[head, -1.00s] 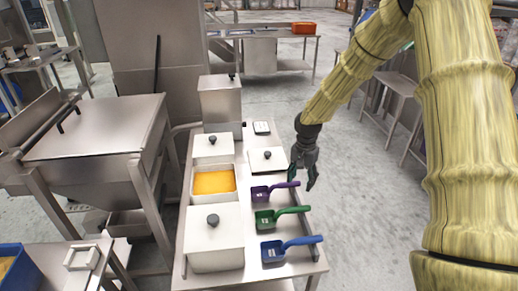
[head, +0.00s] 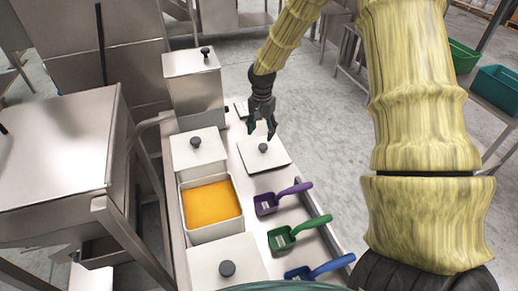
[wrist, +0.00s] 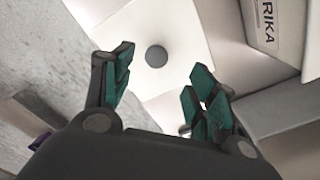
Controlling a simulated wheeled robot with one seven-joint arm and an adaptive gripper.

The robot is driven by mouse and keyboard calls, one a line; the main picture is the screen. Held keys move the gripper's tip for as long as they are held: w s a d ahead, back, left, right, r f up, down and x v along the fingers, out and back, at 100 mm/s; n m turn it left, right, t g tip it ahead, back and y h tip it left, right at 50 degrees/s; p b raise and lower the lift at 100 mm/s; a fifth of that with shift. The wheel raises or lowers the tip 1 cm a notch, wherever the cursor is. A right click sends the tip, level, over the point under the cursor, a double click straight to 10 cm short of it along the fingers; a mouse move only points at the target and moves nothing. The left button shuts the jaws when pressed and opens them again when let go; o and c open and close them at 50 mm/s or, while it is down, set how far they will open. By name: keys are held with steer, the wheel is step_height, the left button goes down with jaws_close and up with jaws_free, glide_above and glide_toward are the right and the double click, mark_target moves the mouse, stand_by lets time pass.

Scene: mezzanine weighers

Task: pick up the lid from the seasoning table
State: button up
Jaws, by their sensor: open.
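The loose lid (head: 272,158) is a flat, pale square plate with a dark round knob (head: 263,147). It lies on the steel seasoning table (head: 250,219), right of the lidded bins and beyond the purple scoop. My gripper (head: 261,134) is open and empty, just above and beyond the knob in the head view. In the wrist view the lid (wrist: 180,30) lies beyond the fingers of my gripper (wrist: 158,88). Its knob (wrist: 156,56) shows between and ahead of the fingertips, apart from them.
An open bin of orange seasoning (head: 211,203) stands between two bins with knobbed lids (head: 197,152) (head: 224,264). Purple (head: 266,204), green (head: 282,238) and blue (head: 300,273) scoops lie along the right side.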

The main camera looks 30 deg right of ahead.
mark_target(263, 146)
steer(key=shift+s+f, duration=0.2)
steer(key=shift+f, duration=0.25)
steer(key=f, duration=0.3)
steer(key=shift+w+d+p, duration=0.1)
steer(key=shift+w+p, duration=0.2)
steer(key=shift+p, duration=0.1)
steer(key=shift+s+f, duration=0.2)
steer(key=shift+w+d+f+p, duration=0.1)
steer(key=shift+d+f+p, duration=0.1)
steer(key=shift+f+p, duration=0.45)
steer(key=shift+d+f+p, duration=0.15)
steer(key=shift+f+p, duration=0.25)
steer(key=shift+f, duration=0.3)
steer(key=shift+f+p, duration=0.3)
steer(key=shift+f, duration=0.95)
steer(key=c, duration=1.2)
